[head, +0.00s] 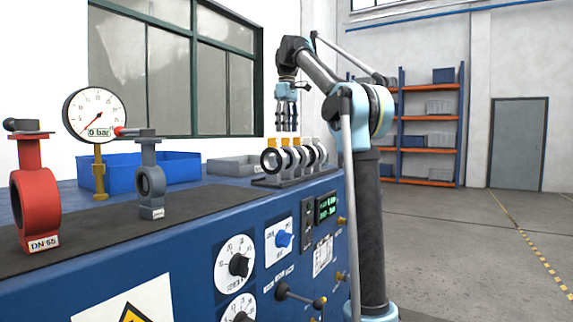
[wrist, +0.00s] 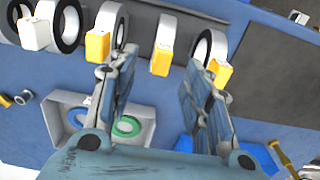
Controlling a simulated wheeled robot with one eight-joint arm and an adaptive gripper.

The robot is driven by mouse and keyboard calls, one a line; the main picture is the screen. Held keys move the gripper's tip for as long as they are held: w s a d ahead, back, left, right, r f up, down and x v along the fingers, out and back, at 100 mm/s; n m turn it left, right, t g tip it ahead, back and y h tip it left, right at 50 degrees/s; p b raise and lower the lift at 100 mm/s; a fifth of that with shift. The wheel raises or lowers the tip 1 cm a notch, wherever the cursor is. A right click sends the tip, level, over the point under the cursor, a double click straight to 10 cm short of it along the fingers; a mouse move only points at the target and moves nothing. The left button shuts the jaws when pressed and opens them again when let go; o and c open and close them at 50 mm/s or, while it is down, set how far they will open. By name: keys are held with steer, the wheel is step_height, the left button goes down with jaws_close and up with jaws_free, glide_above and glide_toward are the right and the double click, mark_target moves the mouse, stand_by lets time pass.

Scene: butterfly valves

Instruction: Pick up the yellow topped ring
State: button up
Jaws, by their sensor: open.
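Black-and-white rings (head: 270,161) stand in a row on a rack on the blue bench in the head view. Three have yellow tops (head: 271,143); the ones farther along have white tops (head: 316,142). My gripper (head: 287,129) points down above the rack, open and empty. In the wrist view, one yellow top (wrist: 162,58) shows between the spread fingers of my gripper (wrist: 162,54). Another yellow-topped ring (wrist: 98,45) shows left of them, and a third yellow top (wrist: 222,72) is partly behind the right finger. A white-topped ring (wrist: 33,34) is at far left.
A red valve (head: 36,195), a grey valve (head: 150,183) and a pressure gauge (head: 96,114) stand on the left. The grey tray holds blue and green rings (wrist: 126,127).

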mark_target(286, 146)
steer(key=shift+a+f, duration=0.1)
steer(key=shift+f, duration=5.4)
jaws_close()
